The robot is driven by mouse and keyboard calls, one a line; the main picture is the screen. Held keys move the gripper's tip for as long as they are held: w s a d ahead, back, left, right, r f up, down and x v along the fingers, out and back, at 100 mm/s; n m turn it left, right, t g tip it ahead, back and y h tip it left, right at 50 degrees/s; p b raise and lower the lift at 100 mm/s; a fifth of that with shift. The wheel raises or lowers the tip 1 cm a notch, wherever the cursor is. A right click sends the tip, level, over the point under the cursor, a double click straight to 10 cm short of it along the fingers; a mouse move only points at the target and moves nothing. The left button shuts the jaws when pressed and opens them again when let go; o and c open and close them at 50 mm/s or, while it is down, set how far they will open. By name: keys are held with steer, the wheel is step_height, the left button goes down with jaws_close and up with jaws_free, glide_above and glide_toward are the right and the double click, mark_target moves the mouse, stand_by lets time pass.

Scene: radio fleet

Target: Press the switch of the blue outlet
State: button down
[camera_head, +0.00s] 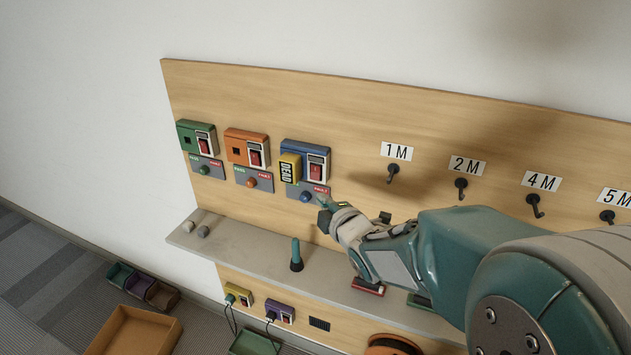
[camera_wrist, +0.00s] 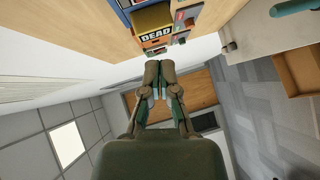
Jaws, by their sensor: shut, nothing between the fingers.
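The blue outlet (camera_head: 316,147) is on the wooden wall board, the rightmost of three outlets. Its red switch (camera_head: 315,171) shows on its right half. A yellow block (camera_head: 289,168) marked DEAD sits on its left half. Below is a grey plate with a blue button (camera_head: 306,197). My gripper (camera_head: 324,214) is shut and empty, just below and right of that plate and apart from the switch in the picture. In the wrist view, my shut fingers (camera_wrist: 160,72) are near the DEAD block (camera_wrist: 152,22); the switch cannot be clearly made out there.
Green (camera_head: 192,132) and orange (camera_head: 239,144) outlets are to the left. Hooks (camera_head: 393,174) under length labels are to the right. A grey shelf (camera_head: 262,256) below holds a teal upright peg (camera_head: 296,258). An orange bin (camera_head: 130,332) is on the floor.

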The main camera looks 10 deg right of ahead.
glide_toward(312, 178)
steer(key=w+a, duration=0.3)
steer(key=a, duration=0.1)
steer(key=w+d, duration=0.2)
steer(key=w, duration=0.1)
steer(key=shift+w+f, duration=0.1)
steer(key=shift+f, duration=0.3)
steer(key=shift+w+d+f, duration=0.1)
steer(key=shift+w+d, duration=0.2)
steer(key=shift+w, duration=0.05)
steer(key=shift+w+d+f, duration=0.15)
steer(key=shift+w, duration=0.1)
steer(key=shift+s, duration=0.1)
